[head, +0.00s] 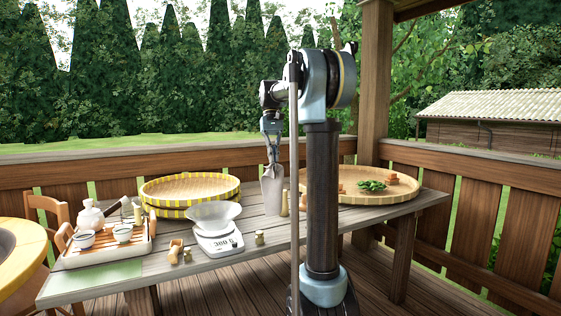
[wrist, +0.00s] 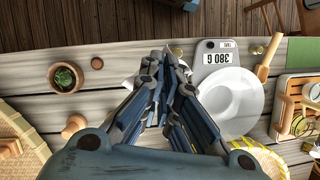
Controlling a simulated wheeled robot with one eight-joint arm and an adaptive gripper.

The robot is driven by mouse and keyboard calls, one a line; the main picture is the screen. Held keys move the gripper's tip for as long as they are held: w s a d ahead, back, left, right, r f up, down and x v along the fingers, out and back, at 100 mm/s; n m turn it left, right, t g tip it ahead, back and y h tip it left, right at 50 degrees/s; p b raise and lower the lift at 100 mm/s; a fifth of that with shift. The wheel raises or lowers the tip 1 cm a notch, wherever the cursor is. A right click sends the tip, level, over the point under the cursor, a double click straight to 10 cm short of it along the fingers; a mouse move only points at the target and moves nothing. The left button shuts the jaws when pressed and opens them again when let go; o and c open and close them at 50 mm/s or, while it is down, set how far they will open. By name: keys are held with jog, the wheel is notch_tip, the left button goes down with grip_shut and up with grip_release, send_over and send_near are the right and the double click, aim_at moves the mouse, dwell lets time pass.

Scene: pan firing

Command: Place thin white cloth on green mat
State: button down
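The thin white cloth (head: 272,192) hangs down from my gripper (head: 272,165), above or just touching the wooden table behind the scale. In the wrist view my gripper (wrist: 166,60) has its fingers close together, with small white parts of the cloth (wrist: 128,84) showing at the sides. The fingers hide most of it there. The green mat (head: 95,277) lies flat and bare at the table's front left corner. It also shows at the right edge of the wrist view (wrist: 301,50), well away from my gripper.
A digital scale (head: 218,243) with a white bowl stands between my gripper and the mat. A tea tray (head: 110,250) sits just behind the mat. Yellow-rimmed baskets (head: 190,190) stand at the back, and a wide woven tray (head: 350,187) is on the right.

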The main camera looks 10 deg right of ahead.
jog(key=shift+s, duration=0.15)
jog(key=s+a+f, duration=0.1)
jog(key=s+a, duration=0.5)
jog(key=a, duration=1.4)
jog(key=s+a+f, duration=0.2)
jog(key=s+a, duration=0.4)
jog(key=a, duration=1.3)
jog(key=s+a+f, duration=0.1)
jog(key=s+a, duration=0.6)
jog(key=a, duration=1.3)
jog(key=shift+a+f, duration=0.25)
jog(key=shift+a, duration=0.05)
jog(key=w+a+b, duration=0.1)
jog(key=w+a, duration=0.2)
jog(key=w, duration=0.5)
jog(key=w+a, duration=0.3)
jog(key=w, duration=0.4)
jog(key=s+d+f, duration=0.5)
jog(key=s+f, duration=0.7)
jog(key=s, duration=0.1)
jog(key=s+d+f, duration=0.5)
jog(key=s+f, duration=0.7)
jog(key=s, duration=0.1)
jog(key=shift+f, duration=0.2)
